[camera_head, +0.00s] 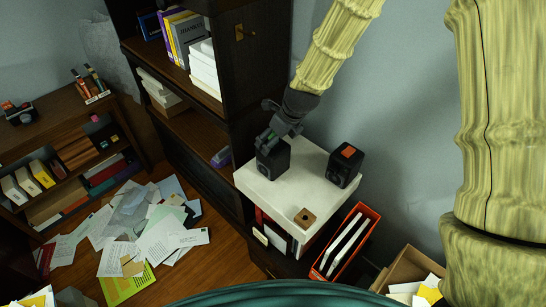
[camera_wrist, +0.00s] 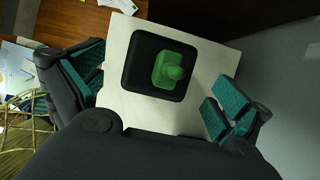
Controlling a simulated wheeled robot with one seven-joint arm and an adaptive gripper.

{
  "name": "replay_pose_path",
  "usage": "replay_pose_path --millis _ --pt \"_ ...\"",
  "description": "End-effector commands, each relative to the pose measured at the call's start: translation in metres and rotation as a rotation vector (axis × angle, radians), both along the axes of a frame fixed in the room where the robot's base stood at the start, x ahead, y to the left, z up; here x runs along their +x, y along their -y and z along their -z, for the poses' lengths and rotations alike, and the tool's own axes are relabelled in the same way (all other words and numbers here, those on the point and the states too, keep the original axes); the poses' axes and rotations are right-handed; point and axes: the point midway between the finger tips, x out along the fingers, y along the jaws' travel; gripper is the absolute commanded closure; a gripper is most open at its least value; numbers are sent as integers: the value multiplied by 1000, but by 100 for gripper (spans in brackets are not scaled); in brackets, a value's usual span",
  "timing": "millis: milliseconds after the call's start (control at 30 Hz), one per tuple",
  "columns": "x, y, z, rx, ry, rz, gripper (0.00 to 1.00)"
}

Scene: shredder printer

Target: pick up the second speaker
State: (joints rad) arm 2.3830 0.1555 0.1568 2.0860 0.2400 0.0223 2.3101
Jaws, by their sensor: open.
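Two black box-shaped speakers stand on a white tabletop (camera_head: 300,190). The left speaker (camera_head: 270,166) is directly below my gripper (camera_head: 268,138), which partly hides its top. The right speaker (camera_head: 341,172) has an orange piece on top and stands apart from my gripper. In the wrist view, the black speaker (camera_wrist: 138,82) has a green knobbed piece (camera_wrist: 172,70) on top. My gripper (camera_wrist: 160,95) is open there, with one finger on each side of the speaker and visible gaps. The exact height of the fingertips over the speaker is hard to tell.
A dark bookshelf (camera_head: 230,60) rises behind on the left. An orange file box (camera_head: 345,242) and a cardboard box (camera_head: 408,268) stand to the right. Papers (camera_head: 150,230) litter the floor.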

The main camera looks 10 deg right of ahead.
Motion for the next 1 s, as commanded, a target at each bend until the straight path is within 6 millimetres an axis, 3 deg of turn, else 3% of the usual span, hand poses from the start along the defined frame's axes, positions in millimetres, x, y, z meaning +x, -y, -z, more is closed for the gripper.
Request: replay_pose_path --millis 400,800,1000 --pt "11 -5 33 0 -1 2 0" --pt "13 -6 40 0 0 0 0" --pt "13 -6 39 0 0 0 36"
